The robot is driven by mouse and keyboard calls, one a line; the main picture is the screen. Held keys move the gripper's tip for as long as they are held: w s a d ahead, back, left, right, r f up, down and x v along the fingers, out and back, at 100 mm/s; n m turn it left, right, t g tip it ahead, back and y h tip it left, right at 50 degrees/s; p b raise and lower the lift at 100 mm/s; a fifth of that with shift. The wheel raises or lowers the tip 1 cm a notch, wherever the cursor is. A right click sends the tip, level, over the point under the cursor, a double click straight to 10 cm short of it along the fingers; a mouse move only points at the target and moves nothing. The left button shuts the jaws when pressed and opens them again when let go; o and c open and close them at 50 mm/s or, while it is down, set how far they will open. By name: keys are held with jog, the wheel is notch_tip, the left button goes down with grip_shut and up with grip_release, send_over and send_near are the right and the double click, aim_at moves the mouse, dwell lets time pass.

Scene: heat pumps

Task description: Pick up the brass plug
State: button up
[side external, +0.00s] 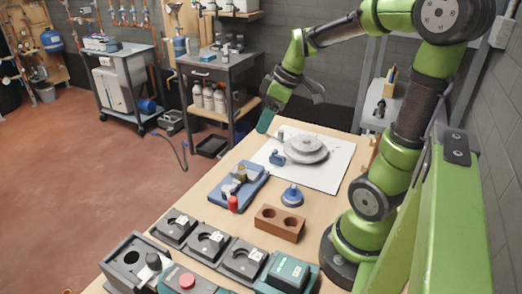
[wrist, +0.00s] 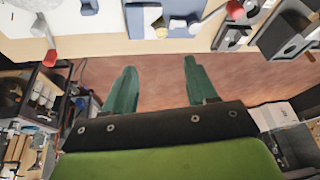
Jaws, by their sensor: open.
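A small brass-coloured piece (side external: 241,172), likely the brass plug, stands among grey fittings on the blue tray (side external: 219,198) on the workbench. In the wrist view, a brass-tinted piece (wrist: 161,32) shows at the near edge of the blue tray (wrist: 188,34), near the top of the picture. My gripper (side external: 266,121) is above the far edge of the bench, beyond the white sheet and apart from the tray. In the wrist view, my gripper's teal fingers (wrist: 161,84) are spread wide, with nothing between them but floor behind.
A blue knob (side external: 292,196), a brown block with two holes (side external: 279,222) and several dark boxes (side external: 210,243) occupy the near bench. A grey cart (side external: 220,63) stands behind.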

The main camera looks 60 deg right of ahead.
jog(key=n, duration=0.1)
send_near(241, 167)
jog(key=f, duration=0.2)
jog(key=shift+w+a+f+n, duration=0.25)
jog(key=shift+w+f+n, duration=0.05)
jog(key=shift+w+f, duration=0.1)
jog(key=shift+x, duration=2.95)
jog(key=shift+w+d, duration=0.1)
jog(key=shift+w, duration=0.05)
jog(key=shift+c, duration=0.3)
grip_shut()
jog(key=shift+r, duration=0.1)
